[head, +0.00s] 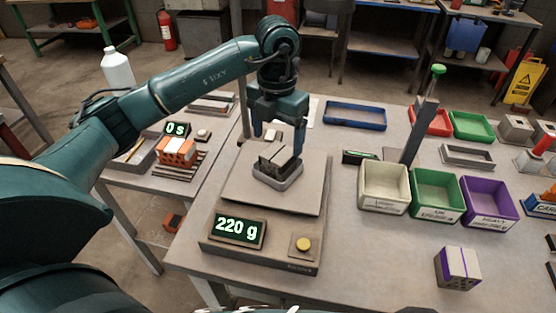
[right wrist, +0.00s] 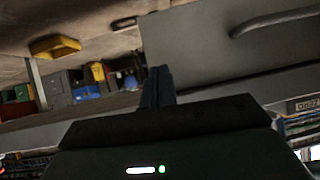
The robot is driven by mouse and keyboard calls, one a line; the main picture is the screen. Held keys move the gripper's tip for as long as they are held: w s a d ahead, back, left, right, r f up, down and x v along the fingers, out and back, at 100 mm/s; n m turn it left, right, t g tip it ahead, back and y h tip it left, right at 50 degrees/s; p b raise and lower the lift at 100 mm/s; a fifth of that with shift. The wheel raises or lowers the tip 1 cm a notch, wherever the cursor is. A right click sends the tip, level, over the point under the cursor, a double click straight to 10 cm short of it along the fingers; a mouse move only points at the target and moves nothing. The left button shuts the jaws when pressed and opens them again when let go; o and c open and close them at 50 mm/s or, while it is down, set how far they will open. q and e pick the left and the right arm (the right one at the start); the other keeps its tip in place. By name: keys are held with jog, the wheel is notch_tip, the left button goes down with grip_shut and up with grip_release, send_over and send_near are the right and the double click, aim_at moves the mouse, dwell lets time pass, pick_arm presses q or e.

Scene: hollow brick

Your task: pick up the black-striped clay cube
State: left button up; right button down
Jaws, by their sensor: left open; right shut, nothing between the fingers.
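The black-striped clay cube (head: 275,158) is grey with dark stripes. It sits in a small grey tray (head: 278,178) on the plate of the scale (head: 238,190), whose display reads 220 g. My left gripper (head: 278,138) is open and points down, just above and behind the cube. One finger shows on each side; I cannot tell if they touch it. My right gripper (right wrist: 157,78) is shut and empty in the right wrist view, away from the cube.
A purple-striped cube (head: 458,268) stands at the front right of the table. White (head: 384,206), green (head: 436,214) and purple (head: 489,220) bins stand right of the scale, near an upright post (head: 420,130). A blue tray (head: 355,124) lies behind. A side table (head: 135,178) holds an orange brick (head: 178,152).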

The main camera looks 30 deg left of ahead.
aim_at(277, 153)
pick_arm(q)
jog(key=f, duration=0.3)
jog(key=f+p, duration=0.1)
jog(key=f, duration=0.1)
jog(key=shift+s, duration=0.25)
jog(key=shift+c, duration=0.2)
jog(key=c, duration=1.3)
jog(key=shift+o, duration=0.2)
notch_tip(277, 153, up, 10)
jog(key=shift+d+b, duration=0.1)
jog(key=shift+b, duration=0.45)
